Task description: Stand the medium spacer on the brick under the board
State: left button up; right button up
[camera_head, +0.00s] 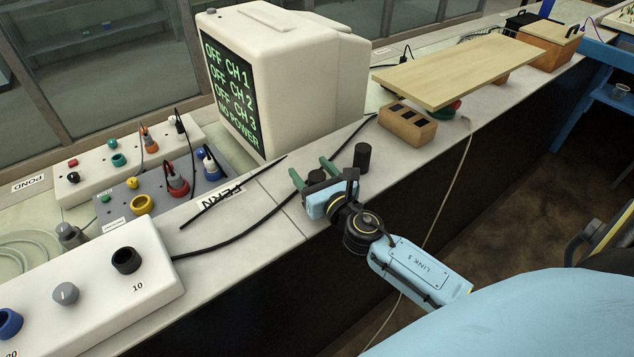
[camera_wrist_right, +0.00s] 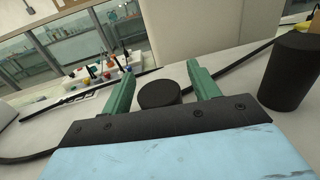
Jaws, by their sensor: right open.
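Two black cylindrical spacers stand on the grey bench top. The other spacer (camera_head: 361,156) stands just right of the gripper and looks taller in the wrist view (camera_wrist_right: 291,72). Which is the medium one I cannot tell for sure. My right gripper is open, its green fingers apart. A tan brick with dark holes (camera_head: 407,125) lies by the near left end of the wooden board (camera_head: 460,70). My left gripper is out of view.
A white display box (camera_head: 290,75) stands behind the gripper. Black cables (camera_head: 225,243) run along the bench at left, near white control boxes (camera_head: 90,285). The bench's front edge is close to my right arm.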

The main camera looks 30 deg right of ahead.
jog(key=shift+c, duration=0.2)
jog(key=c, duration=1.1)
